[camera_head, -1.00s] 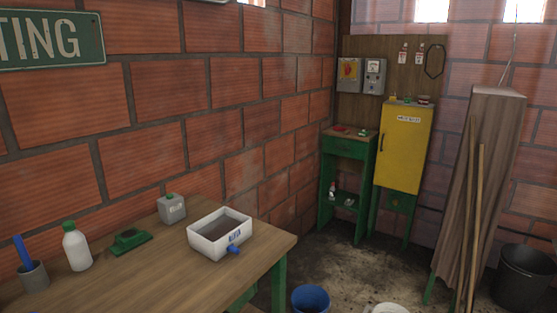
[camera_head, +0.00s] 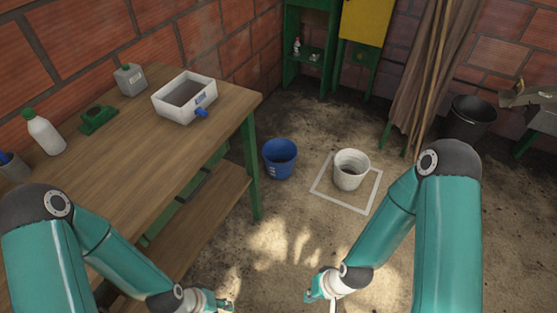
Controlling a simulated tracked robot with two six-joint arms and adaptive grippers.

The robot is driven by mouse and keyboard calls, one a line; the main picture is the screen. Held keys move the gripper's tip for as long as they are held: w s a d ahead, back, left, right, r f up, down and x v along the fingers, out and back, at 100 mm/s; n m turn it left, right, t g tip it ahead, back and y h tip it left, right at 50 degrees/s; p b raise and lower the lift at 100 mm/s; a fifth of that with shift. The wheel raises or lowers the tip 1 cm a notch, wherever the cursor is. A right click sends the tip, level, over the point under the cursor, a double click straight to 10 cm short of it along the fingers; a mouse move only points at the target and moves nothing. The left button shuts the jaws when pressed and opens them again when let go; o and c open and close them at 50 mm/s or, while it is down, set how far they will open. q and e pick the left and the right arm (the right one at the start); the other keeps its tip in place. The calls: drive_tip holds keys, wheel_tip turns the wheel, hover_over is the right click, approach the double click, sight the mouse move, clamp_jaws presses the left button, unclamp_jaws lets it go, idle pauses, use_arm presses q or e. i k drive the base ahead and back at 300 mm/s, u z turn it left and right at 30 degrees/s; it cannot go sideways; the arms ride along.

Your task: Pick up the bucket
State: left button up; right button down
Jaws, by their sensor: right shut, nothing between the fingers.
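A blue bucket (camera_head: 280,160) stands upright on the floor beside the workbench's right leg. A white bucket (camera_head: 351,169) stands upright to its right, inside a white square outline on the floor. A black bucket (camera_head: 469,120) stands farther back at the right. My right gripper (camera_head: 313,294) is at the bottom middle, shut and empty, nearer to me than the buckets and apart from them. My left gripper (camera_head: 222,302) is at the bottom edge, partly cut off, apart from everything; its jaws are too small to read.
The wooden workbench (camera_head: 110,200) fills the left, with a white tray (camera_head: 185,108), a grey can (camera_head: 130,80) and a white bottle (camera_head: 45,132) on it. Boards and poles (camera_head: 430,75) lean behind the white bucket. The floor in front of the buckets is clear.

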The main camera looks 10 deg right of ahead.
sight(280, 155)
drive_tip(key=u, duration=1.5)
drive_tip(key=i, duration=0.15)
drive_tip(key=z, duration=3.35)
drive_tip(key=i, duration=2.85)
drive_tip(key=u, duration=1.7)
